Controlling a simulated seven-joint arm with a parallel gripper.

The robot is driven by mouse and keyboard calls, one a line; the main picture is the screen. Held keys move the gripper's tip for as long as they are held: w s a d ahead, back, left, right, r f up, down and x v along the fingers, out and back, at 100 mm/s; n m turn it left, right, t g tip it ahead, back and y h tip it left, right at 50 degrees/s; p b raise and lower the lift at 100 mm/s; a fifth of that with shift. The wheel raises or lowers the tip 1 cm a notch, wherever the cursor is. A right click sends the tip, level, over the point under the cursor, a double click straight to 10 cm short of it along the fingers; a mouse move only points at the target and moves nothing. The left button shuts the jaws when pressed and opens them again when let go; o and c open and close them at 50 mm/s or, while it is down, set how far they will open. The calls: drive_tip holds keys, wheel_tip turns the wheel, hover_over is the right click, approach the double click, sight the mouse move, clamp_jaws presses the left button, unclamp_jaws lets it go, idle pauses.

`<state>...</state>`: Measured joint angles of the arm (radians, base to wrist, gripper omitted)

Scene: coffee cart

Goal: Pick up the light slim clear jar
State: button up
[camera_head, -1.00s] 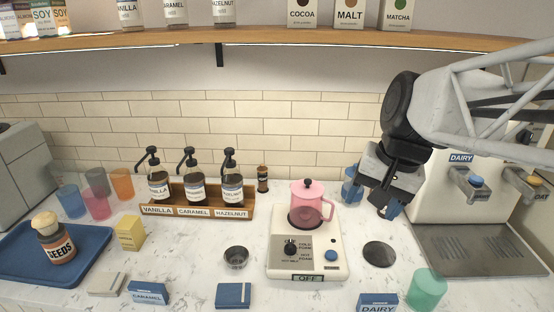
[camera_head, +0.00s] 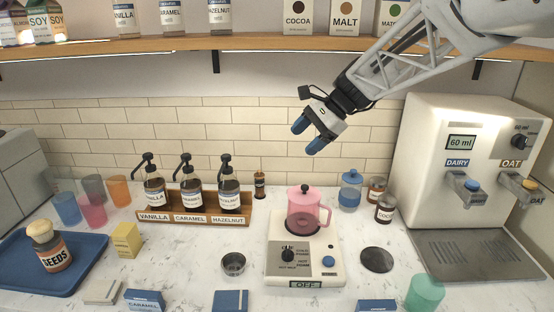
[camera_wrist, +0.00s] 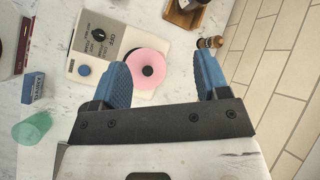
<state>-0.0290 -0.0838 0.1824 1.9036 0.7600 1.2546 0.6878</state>
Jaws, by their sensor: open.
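My gripper (camera_head: 308,136) is open and empty, raised in front of the tiled wall, above the pink lidded pitcher (camera_head: 304,213). Its two blue fingers (camera_wrist: 159,60) frame the pitcher (camera_wrist: 150,72) in the wrist view, well above the counter. No jar is plainly marked as the light slim clear one. A small slim jar with brown contents (camera_head: 259,186) stands right of the syrup rack and also shows in the wrist view (camera_wrist: 211,42). A blue lidded jar (camera_head: 350,191) and two brown-filled jars, one behind (camera_head: 377,188) and one in front (camera_head: 385,208), stand right of the pitcher.
The pitcher stands on a cream heating base (camera_head: 305,264). Syrup pumps stand in a wooden rack (camera_head: 195,216). A milk dispenser (camera_head: 440,180) stands right; a shelf (camera_head: 270,45) runs overhead. A seeds jar (camera_head: 50,246) sits on the blue tray (camera_head: 85,270).

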drive_tip(key=w+a+f+m+y, duration=0.2)
drive_tip(key=w+a+m, duration=0.1)
drive_tip(key=w, duration=0.7)
drive_tip(key=w+a+f+m+y, duration=0.3)
drive_tip(key=w+a, duration=0.1)
drive_tip(key=w, duration=0.6)
approach(260, 185)
drive_tip(key=shift+w+a+f+m+g, duration=0.3)
drive_tip(key=shift+w+a+f, duration=0.8)
drive_tip(key=shift+x, duration=1.3)
drive_tip(key=shift+x, duration=2.6)
drive_tip(key=shift+r, duration=0.1)
